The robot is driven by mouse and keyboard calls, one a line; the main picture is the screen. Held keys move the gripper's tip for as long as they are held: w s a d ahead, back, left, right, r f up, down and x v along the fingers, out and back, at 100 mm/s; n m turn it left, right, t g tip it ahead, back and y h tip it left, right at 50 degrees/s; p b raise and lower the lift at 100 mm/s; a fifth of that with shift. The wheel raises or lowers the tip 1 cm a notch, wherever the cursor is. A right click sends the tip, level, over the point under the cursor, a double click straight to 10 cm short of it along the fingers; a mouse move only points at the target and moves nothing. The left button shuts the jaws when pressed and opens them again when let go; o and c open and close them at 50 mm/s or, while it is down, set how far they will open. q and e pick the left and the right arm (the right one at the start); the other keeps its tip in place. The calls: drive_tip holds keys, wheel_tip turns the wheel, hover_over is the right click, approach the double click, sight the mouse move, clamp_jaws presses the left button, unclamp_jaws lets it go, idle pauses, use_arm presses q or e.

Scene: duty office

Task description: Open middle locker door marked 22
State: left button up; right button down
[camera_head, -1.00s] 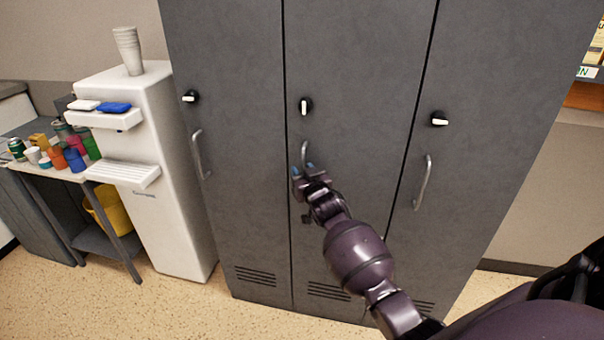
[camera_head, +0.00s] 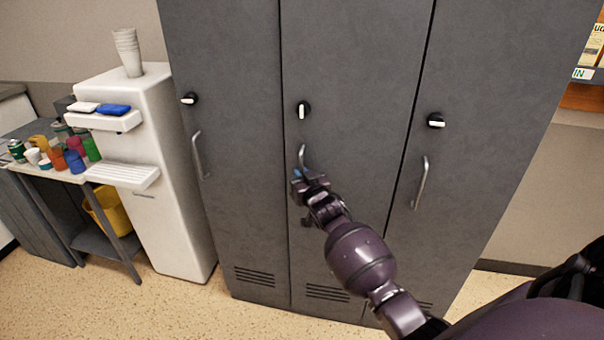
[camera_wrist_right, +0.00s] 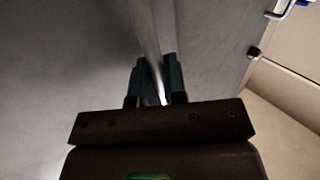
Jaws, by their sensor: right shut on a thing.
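The middle locker door (camera_head: 345,75) is dark grey and looks closed, flush with its neighbours. No number can be read on it. Its black knob (camera_head: 303,110) has a white bar standing upright. The curved metal handle (camera_head: 301,152) is below the knob. My right gripper (camera_head: 303,176) is at the lower part of this handle. In the right wrist view the two fingers (camera_wrist_right: 160,82) are shut around the handle bar (camera_wrist_right: 153,55), one on each side. The gripper hides the handle's lower end. My left gripper is not in view.
Left locker door (camera_head: 225,150) and right locker door (camera_head: 470,150) look closed, with level knob bars. A white dispenser (camera_head: 165,220) stands left of the lockers, beside a small table (camera_head: 65,178) with cups and cans. Speckled floor (camera_head: 130,310) in front looks clear.

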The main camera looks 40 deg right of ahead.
drive_tip(key=s+a+n+g+y+p, duration=0.1)
drive_tip(key=s+a+n+y+p, duration=0.25)
drive_tip(key=s+y, duration=0.45)
drive_tip(key=s+a+n+g+y+p, duration=0.1)
drive_tip(key=s+a+n+y+p, duration=0.3)
drive_tip(key=s, duration=0.6)
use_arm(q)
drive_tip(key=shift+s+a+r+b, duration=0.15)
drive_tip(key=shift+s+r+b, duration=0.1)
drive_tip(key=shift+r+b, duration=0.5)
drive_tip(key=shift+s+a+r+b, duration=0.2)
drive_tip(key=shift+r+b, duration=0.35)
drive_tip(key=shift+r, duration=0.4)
use_arm(e)
drive_tip(key=s+d+n+g+y, duration=0.4)
drive_tip(key=s+d, duration=0.2)
drive_tip(key=s, duration=0.3)
drive_tip(key=s+d+n+g+y, duration=0.5)
drive_tip(key=s+d, duration=0.1)
drive_tip(key=s, duration=0.4)
drive_tip(key=shift+s, duration=0.2)
drive_tip(key=c, duration=1.2)
unclamp_jaws()
